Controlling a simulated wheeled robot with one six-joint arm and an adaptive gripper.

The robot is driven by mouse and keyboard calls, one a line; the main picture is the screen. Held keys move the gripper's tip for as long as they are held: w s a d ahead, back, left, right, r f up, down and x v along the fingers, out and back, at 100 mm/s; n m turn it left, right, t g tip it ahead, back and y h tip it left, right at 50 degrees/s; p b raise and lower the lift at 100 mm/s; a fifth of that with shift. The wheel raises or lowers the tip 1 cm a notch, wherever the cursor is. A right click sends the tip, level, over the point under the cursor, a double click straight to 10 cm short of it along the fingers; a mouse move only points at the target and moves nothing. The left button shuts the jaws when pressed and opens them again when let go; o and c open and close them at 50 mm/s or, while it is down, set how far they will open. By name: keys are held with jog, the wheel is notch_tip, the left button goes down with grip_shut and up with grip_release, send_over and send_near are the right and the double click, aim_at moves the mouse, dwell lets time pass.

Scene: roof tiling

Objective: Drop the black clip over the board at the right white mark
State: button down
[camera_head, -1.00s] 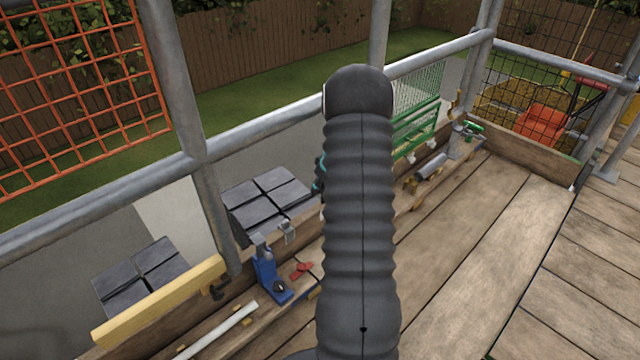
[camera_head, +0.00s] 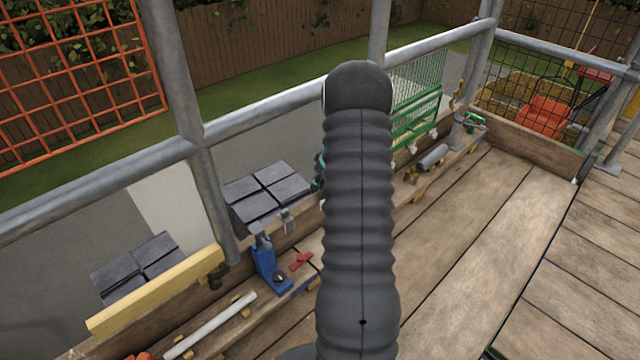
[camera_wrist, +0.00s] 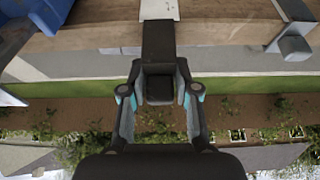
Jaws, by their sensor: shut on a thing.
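My gripper (camera_wrist: 158,85) is shut on the black clip (camera_wrist: 158,45) in the wrist view. The clip's far end overlaps the edge of the brown wooden board (camera_wrist: 225,36), in line with a white mark (camera_wrist: 159,9). I cannot tell whether the clip touches the board or hangs clear of it. In the head view my dark ribbed arm hides the clip and nearly all of the gripper. The edge board (camera_head: 302,236) shows beside the arm; the white mark is hidden there.
A blue tool (camera_head: 265,262), a red item (camera_head: 301,262) and a white tube (camera_head: 212,325) lie left of my arm. A grey bracket (camera_wrist: 292,46) sits on the board to the right. Scaffold rails (camera_head: 270,115) run behind. Deck planks (camera_head: 500,220) at right are clear.

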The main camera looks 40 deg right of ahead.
aim_at(319, 195)
jog(key=shift+s+f, duration=0.15)
jog(key=shift+f, duration=0.75)
jog(key=shift+s+f, duration=0.15)
jog(key=shift+f, duration=0.7)
jog(key=shift+f, duration=0.3)
jog(key=c, duration=1.2)
grip_release()
jog(key=o, duration=0.4)
jog(key=shift+a+f, duration=0.15)
jog(key=shift+f, duration=0.05)
jog(key=v, duration=1.2)
jog(key=shift+w+r, duration=0.2)
jog(key=shift+r, duration=0.15)
